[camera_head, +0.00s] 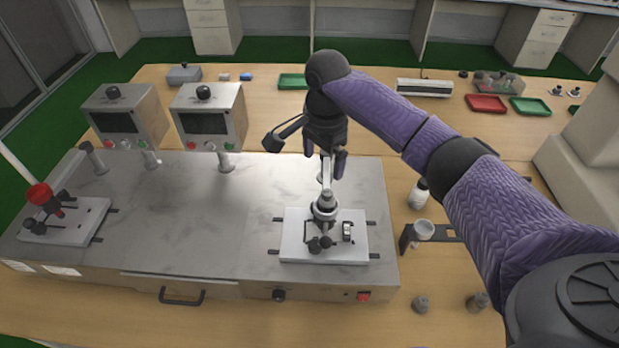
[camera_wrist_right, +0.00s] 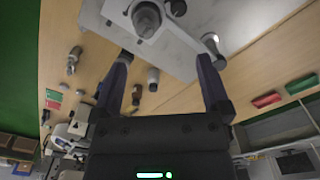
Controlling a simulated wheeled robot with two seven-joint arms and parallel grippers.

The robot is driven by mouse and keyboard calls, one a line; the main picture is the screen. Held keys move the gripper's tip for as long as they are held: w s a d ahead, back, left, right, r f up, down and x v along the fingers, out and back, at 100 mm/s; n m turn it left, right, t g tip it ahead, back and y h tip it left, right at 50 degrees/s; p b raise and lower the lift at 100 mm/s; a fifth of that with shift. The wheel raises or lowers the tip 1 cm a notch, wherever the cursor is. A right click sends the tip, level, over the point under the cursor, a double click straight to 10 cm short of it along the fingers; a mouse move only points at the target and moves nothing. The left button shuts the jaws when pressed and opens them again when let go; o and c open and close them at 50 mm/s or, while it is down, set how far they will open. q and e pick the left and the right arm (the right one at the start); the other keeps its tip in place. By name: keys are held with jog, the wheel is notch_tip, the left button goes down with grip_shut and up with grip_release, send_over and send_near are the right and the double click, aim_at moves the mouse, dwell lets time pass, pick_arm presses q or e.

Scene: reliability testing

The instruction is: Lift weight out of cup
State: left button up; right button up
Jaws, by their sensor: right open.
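My left gripper is not in view.
Two grey cylinders (camera_head: 421,304) (camera_head: 477,301) stand on the table at the front right. A white bottle (camera_head: 418,194) stands behind the cup. Two monitor boxes (camera_head: 208,117) (camera_head: 122,115) and a red-knobbed fixture (camera_head: 44,203) are left. The metal bench top (camera_head: 190,235) between fixtures is clear.

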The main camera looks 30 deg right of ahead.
aim_at(328, 192)
jog(key=f, duration=0.1)
jog(key=s+f, duration=0.1)
jog(key=f, duration=0.1)
jog(key=f+b, duration=0.1)
jog(key=shift+s+f, duration=0.15)
jog(key=shift+s, duration=0.15)
jog(key=f, duration=0.5)
jog(key=shift+s+d+b, duration=0.1)
jog(key=shift+s+b, duration=0.1)
jog(key=shift+b, duration=0.2)
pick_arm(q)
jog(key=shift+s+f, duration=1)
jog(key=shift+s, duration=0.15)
pick_arm(e)
jog(key=shift+c, duration=1.2)
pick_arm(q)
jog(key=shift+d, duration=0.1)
pick_arm(e)
grip_shut()
